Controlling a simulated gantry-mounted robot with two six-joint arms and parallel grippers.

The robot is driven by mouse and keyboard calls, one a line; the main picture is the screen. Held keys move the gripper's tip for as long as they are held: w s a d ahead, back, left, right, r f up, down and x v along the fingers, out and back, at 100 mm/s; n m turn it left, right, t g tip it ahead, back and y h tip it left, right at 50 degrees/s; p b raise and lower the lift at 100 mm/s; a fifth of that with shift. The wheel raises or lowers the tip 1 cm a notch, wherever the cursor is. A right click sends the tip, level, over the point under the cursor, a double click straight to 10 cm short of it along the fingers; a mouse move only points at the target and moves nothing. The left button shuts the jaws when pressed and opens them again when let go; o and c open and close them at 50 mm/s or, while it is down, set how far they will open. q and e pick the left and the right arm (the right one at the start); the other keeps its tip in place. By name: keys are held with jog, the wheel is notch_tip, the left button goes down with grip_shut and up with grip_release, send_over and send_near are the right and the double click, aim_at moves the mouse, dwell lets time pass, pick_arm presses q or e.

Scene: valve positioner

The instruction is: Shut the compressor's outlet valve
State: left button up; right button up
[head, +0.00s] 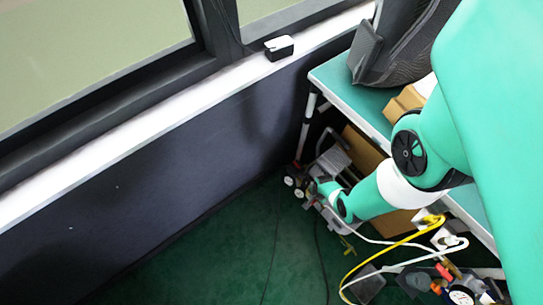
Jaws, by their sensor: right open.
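Small grey equipment with round white gauges (294,187) is on the green floor beside the shelf's front leg; it looks like the compressor. Its outlet valve is too small and too covered by my arm to make out. My right arm reaches in from the right, and my right gripper (313,196) is at its far end, close beside the gauges. The gripper is small here and partly merges with the grey parts. It is open, and I see nothing held in it. Whether it touches the valve I cannot tell. My left gripper is not in view.
A shelf table (345,95) with a dark mesh chair-like object (405,50) stands at the right. Yellow hose (385,250), white cables and mixed tools lie at lower right. A dark wall with white sill (150,135) bounds the left. Green floor (215,255) is mostly clear.

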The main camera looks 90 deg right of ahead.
notch_tip(320, 180, up, 9)
jog(key=p, duration=0.5)
jog(key=shift+f+p, duration=0.2)
jog(key=shift+p, duration=0.15)
jog(key=shift+w, duration=0.1)
